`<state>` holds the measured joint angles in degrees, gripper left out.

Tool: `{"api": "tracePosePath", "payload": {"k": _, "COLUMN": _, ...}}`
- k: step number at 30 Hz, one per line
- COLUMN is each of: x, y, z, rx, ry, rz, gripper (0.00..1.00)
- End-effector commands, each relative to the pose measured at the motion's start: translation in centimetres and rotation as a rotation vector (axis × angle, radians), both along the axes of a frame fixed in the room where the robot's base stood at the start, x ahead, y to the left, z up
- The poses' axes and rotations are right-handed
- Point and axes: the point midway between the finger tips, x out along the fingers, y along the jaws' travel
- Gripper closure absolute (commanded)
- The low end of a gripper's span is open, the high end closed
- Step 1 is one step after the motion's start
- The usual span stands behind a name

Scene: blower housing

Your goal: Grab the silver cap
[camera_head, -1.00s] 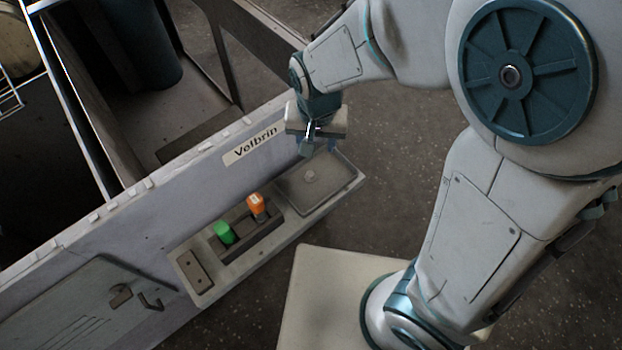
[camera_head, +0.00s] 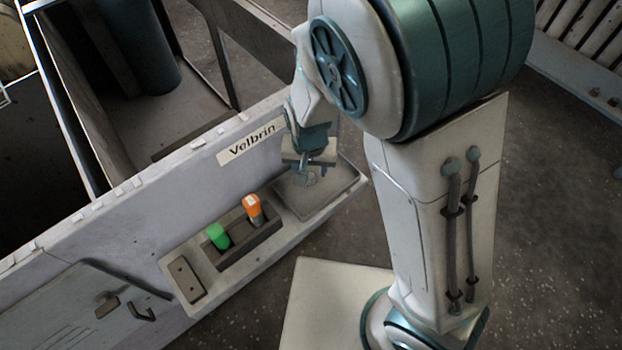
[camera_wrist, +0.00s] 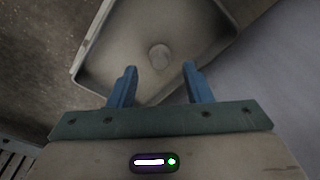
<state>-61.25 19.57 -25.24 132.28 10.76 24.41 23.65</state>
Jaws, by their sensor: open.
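The silver cap (camera_wrist: 159,56) is a small pale round piece lying on the floor of a shallow square tray (camera_wrist: 205,20). In the wrist view it lies ahead of my gripper (camera_wrist: 160,82), nearly centred between the two blue fingers. The fingers are apart and nothing is between them. In the head view my gripper (camera_head: 307,178) is low over the tray (camera_head: 345,188), and the cap (camera_head: 311,178) is mostly hidden behind the fingers. I cannot tell the exact height gap between fingertips and cap.
Left of the tray on the same shelf, a dark holder (camera_head: 247,244) carries a green-topped item (camera_head: 217,236) and an orange-topped item (camera_head: 253,208). A grey wall panel with a "Velbrin" label (camera_head: 251,142) stands right behind the shelf. The tray has raised rims.

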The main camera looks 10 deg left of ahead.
Motion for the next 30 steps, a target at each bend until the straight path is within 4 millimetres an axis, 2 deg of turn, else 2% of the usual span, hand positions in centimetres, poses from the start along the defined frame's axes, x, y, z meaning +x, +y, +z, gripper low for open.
{"api": "tracePosePath", "payload": {"k": 1, "x": 0.1, "y": -0.1, "z": -1.4, "rx": -0.003, "ry": 0.002, "rz": -0.001, "gripper": 0.55}}
{"api": "tracePosePath", "payload": {"k": 5, "x": 0.3, "y": 0.0, "z": -3.1, "rx": -0.002, "ry": 0.002, "rz": -0.001, "gripper": 0.55}}
{"api": "tracePosePath", "payload": {"k": 12, "x": 0.4, "y": 0.1, "z": -3.2, "rx": 0.000, "ry": 0.000, "rz": 0.001, "gripper": 0.55}}
{"api": "tracePosePath", "payload": {"k": 13, "x": 0.4, "y": 0.1, "z": -3.2, "rx": 0.000, "ry": 0.000, "rz": 0.001, "gripper": 0.58}}
{"api": "tracePosePath", "payload": {"k": 15, "x": 0.4, "y": 0.1, "z": -3.2, "rx": 0.000, "ry": 0.000, "rz": 0.001, "gripper": 0.77}}
{"api": "tracePosePath", "payload": {"k": 18, "x": 0.4, "y": 0.1, "z": -3.2, "rx": 0.000, "ry": 0.000, "rz": 0.001, "gripper": 1.00}}
{"api": "tracePosePath", "payload": {"k": 30, "x": 0.3, "y": 0.0, "z": -3.2, "rx": -0.001, "ry": 0.002, "rz": 0.001, "gripper": 1.00}}
